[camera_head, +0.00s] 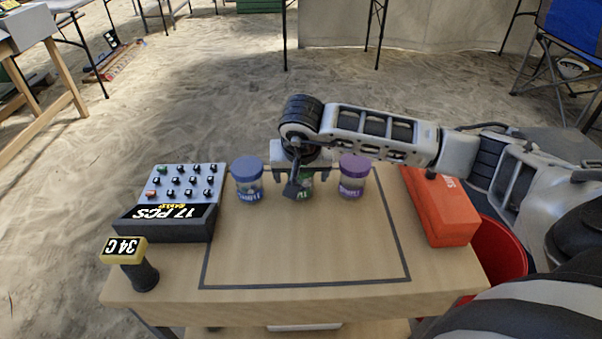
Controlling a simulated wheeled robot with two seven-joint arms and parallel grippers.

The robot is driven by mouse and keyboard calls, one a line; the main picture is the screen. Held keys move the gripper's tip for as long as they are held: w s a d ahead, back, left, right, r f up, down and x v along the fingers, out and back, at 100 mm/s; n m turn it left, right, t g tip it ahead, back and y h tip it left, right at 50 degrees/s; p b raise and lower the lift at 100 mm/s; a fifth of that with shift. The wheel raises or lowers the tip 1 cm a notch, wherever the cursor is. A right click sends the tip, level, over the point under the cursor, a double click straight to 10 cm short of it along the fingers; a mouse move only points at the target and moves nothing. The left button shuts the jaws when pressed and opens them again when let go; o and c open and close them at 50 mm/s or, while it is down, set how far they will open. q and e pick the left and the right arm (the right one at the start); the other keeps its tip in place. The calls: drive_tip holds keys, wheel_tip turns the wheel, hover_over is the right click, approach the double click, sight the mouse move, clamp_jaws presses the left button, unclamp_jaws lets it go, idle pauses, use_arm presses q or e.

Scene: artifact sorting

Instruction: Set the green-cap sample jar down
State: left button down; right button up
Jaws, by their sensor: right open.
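A sample jar (305,187) with green lettering stands in the middle of a row of three jars on the wooden table. Its cap is hidden under my right gripper (296,182), which points down over it. The gripper is open around the jar's upper part; whether a finger touches it I cannot tell. A blue-cap jar (248,179) stands to its left and a purple-cap jar (353,177) to its right. All three look upright. My left gripper is not in view.
A dark outline (305,285) marks the table (330,300); its front part is clear. A button device (184,187) and a yellow-topped handheld meter (136,262) are at left. A red case (440,208) lies at right, beside a red bucket (507,250).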

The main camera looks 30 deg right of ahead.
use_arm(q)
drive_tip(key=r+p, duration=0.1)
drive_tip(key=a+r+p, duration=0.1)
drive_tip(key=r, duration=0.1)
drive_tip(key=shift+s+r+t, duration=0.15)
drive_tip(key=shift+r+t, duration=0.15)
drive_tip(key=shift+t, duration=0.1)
use_arm(e)
drive_tip(key=v, duration=1.1)
drive_tip(key=shift+r, duration=0.25)
drive_tip(key=shift+a, duration=0.1)
